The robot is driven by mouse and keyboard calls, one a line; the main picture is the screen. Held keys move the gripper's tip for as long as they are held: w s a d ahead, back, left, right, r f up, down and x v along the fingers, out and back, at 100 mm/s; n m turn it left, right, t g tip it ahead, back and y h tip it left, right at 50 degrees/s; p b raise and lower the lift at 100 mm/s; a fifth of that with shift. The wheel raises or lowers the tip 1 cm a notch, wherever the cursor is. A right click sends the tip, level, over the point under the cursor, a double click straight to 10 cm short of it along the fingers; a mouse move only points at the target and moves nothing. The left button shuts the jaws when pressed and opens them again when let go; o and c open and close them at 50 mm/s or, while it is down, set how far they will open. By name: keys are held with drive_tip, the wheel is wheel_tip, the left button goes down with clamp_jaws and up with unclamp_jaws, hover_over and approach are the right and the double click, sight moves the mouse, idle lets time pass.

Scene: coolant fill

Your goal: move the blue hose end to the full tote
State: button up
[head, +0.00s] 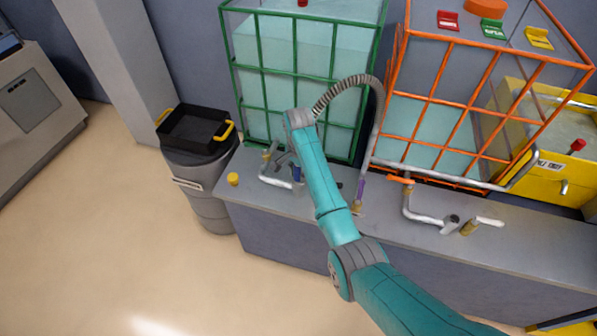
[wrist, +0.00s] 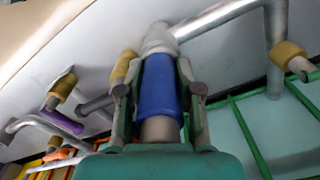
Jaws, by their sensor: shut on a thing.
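The blue hose end (wrist: 158,85) is between the two fingers of my gripper (wrist: 158,92) in the wrist view. Its far tip meets or lines up with a pale pipe mouth (wrist: 160,38); I cannot tell whether it is seated. In the head view the blue sleeve (head: 297,173) shows small beside my gripper (head: 287,162), low in front of the green-caged tote (head: 290,70). That tote holds pale liquid to a high level. The orange-caged tote (head: 433,95) to its right has a lower level. A ribbed hose (head: 350,83) arches from behind my wrist toward the orange cage.
A purple-sleeved hose end (head: 361,187) stands at a brass fitting on the grey bench (head: 395,228). Pipework (head: 425,218) runs along the bench before the orange tote. A yellow cap (head: 233,179) sits at the left. A grey bin (head: 205,185) and yellow tank (head: 560,140) flank the bench.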

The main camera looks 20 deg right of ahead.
drive_tip(key=o, duration=1)
drive_tip(key=shift+f, duration=0.1)
wheel_tip(320, 180, up, 8)
drive_tip(key=shift+f, duration=0.25)
drive_tip(key=shift+c, duration=0.3)
